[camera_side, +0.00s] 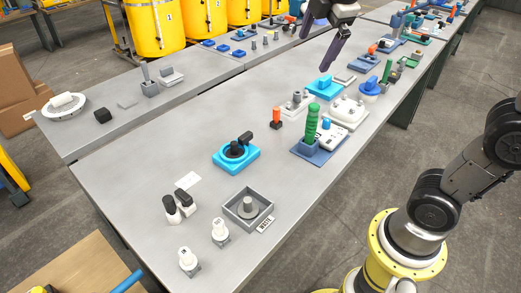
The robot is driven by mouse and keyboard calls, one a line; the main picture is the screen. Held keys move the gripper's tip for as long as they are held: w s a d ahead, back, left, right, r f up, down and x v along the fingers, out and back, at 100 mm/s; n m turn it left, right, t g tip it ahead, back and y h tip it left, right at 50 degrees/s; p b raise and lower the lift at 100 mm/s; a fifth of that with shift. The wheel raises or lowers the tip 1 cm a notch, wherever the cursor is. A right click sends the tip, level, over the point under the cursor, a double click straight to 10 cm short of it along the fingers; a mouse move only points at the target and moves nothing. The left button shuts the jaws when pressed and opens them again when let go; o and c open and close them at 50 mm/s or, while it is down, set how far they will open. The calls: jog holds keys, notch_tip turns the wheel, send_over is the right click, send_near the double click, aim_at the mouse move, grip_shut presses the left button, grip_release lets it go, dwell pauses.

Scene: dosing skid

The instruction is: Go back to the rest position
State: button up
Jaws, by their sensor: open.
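My gripper (334,48) shows at the top middle, pointing down with its dark fingers. It hangs over the bench near a blue fixture (326,86) and appears to hold nothing. Its upper part is cut off by the picture's top edge. My black arm links and yellow base stand at the lower right, on the floor beside the bench (130,193).
Below the gripper stand a green-handled device (311,123), a white device (347,110) and an orange-topped part (277,117). A blue fixture with a black knob (236,154), a grey tray (247,208) and white bottles (188,260) stand nearer. Yellow tanks (157,27) line the back.

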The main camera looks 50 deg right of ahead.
jog(key=s+a+f+m+t+y, duration=0.1)
jog(key=s+a+f+m+y, duration=0.1)
jog(key=s+f+m, duration=1)
jog(key=s+a+m, duration=0.1)
jog(key=s, duration=0.2)
jog(key=shift+s+a+y, duration=0.15)
jog(key=shift+a+y, duration=0.15)
jog(key=shift+a, duration=0.1)
dwell(0.8)
